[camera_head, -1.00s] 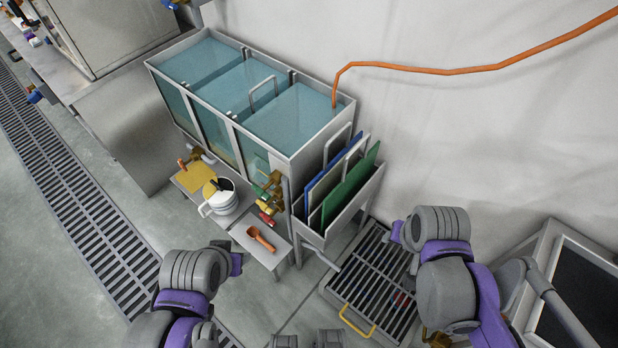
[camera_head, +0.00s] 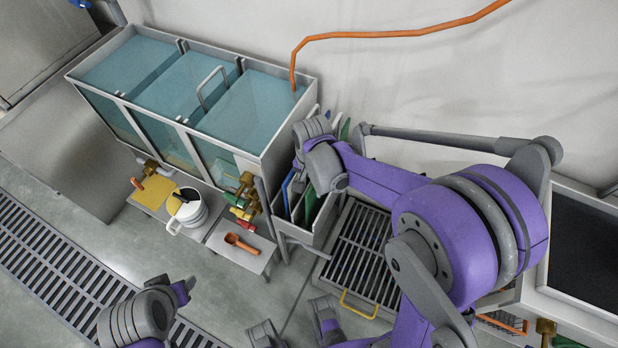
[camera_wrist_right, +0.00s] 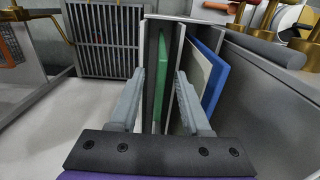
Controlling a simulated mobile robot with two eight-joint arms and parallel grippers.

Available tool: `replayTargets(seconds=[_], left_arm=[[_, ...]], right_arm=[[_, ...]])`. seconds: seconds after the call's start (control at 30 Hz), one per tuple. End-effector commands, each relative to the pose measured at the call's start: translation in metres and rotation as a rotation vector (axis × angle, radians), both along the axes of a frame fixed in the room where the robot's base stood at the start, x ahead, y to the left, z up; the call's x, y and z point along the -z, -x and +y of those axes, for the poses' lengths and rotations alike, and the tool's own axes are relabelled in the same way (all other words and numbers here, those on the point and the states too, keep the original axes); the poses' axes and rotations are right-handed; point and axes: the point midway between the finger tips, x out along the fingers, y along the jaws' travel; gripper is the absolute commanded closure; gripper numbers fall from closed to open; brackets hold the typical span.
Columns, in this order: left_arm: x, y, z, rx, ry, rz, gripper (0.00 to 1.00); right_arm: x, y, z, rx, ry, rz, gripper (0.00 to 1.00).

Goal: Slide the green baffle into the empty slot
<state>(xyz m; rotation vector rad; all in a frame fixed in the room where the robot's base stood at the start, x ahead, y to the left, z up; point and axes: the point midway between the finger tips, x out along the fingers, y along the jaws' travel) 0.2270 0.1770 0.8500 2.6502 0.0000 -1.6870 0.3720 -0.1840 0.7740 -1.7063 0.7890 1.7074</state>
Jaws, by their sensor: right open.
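The green baffle (camera_head: 311,204) stands upright in the grey rack (camera_head: 290,229) at the end of the tank; my right wrist hides its middle. In the right wrist view the green baffle (camera_wrist_right: 164,62) shows edge-on between the fingers, beyond their tips. My right gripper (camera_wrist_right: 158,82) is open over the rack, with nothing visibly held. A pale baffle (camera_wrist_right: 196,68) and a blue baffle (camera_wrist_right: 214,78) stand to the right of the green one. I cannot make out which slot is empty.
The water-filled tank (camera_head: 188,147) has several bays, with one handle standing above the water. Low shelves before it carry a white pot (camera_head: 188,212) and an orange scoop (camera_head: 240,242). A floor grate (camera_head: 352,262) lies right of the rack. An orange hose (camera_head: 400,33) runs along the wall.

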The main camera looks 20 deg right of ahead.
Motion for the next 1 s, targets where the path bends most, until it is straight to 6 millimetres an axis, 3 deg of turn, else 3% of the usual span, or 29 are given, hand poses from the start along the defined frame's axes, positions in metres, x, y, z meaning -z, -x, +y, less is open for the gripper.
replayTargets(seconds=[0.1, 0.3, 0.7, 1.0], left_arm=[[0.005, 0.0, 0.0, 0.0, 0.0, 0.001, 0.5], [0.008, 0.001, 0.0, 0.0, 0.0, 0.002, 0.5], [0.009, 0.001, 0.0, 0.0, 0.0, 0.003, 0.5], [0.009, 0.001, 0.0, 0.0, 0.0, 0.003, 0.5]], right_arm=[[0.023, 0.0, 0.0, -0.001, 0.0, 0.0, 0.53], [0.046, 0.0, 0.0, -0.001, 0.0, 0.0, 0.53], [0.052, 0.0, 0.0, -0.001, 0.0, -0.001, 0.53], [0.052, 0.0, 0.0, -0.002, -0.001, -0.001, 1.0]])
